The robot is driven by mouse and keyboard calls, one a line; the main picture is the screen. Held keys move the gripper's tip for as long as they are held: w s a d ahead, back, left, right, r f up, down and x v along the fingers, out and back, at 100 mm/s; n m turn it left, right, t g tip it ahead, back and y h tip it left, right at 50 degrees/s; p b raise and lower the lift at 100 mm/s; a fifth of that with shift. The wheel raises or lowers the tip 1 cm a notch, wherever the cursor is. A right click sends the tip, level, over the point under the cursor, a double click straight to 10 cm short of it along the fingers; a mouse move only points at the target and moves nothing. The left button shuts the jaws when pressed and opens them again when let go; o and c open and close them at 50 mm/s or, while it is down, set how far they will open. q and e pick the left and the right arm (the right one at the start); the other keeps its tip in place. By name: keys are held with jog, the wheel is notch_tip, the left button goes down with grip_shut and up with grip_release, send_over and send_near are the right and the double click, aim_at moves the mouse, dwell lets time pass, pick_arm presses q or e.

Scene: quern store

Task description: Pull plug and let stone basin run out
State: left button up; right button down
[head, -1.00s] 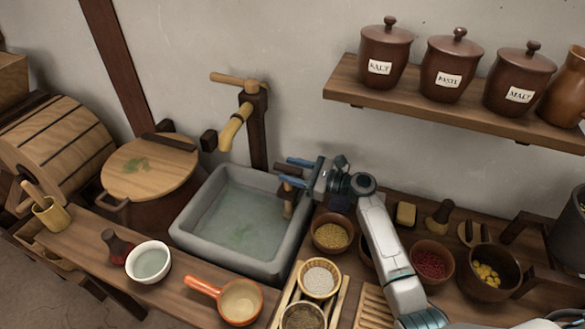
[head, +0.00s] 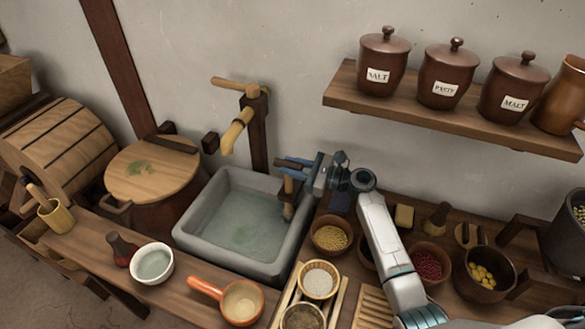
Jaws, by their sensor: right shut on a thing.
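The grey stone basin (head: 188,238) stands in the middle and holds greenish, clear water (head: 235,222). A wooden plug (head: 288,191) stands about upright at the basin's back right, its lower end near the water. My right gripper (head: 291,169) reaches in from the right over the basin's rim and is shut on the upper part of the plug. The fingers partly cover the plug's top. I cannot tell whether its lower end is seated in the drain, and the drain is hidden. My left gripper is not in view.
A wooden tap (head: 238,130) rises behind the basin. A lidded barrel (head: 150,172) stands left. A white bowl (head: 152,262) and an orange pan (head: 240,300) are in front. Bowls, including one of grain (head: 331,236), crowd the right. A shelf (head: 440,122) with jars is above.

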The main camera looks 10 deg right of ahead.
jog(key=shift+r, duration=0.75)
jog(key=shift+w, duration=0.1)
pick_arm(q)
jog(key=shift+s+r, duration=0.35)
pick_arm(e)
jog(key=c, duration=1.2)
grip_release()
jog(key=shift+c, duration=0.2)
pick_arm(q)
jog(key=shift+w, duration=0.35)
pick_arm(e)
jog(key=shift+f, duration=0.1)
